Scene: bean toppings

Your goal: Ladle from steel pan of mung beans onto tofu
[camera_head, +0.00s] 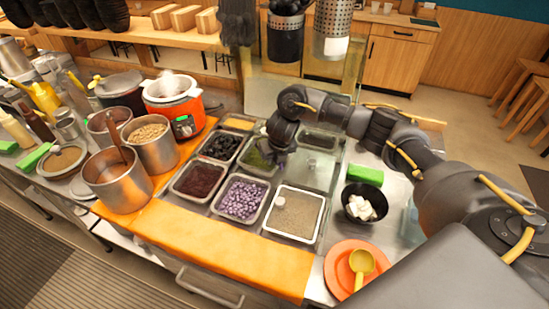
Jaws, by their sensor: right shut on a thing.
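A steel pan (245,172) of green mung beans (257,160) sits in the back part of the pan rack, partly hidden by my right gripper. My right gripper (278,160) reaches in from the right and is low over this pan's right side. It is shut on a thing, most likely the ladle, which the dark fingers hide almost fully. White tofu cubes (360,207) lie in a black bowl (350,190) on the steel counter, to the right of the pans. My left gripper is not in view.
Pans of purple cubes (242,200), dark red beans (199,180) and black topping (220,146) surround the mung beans. A grey-filled pan (293,215) is in front. A yellow ladle (361,262) rests on an orange plate (336,262). A green block (366,175) stands behind the bowl.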

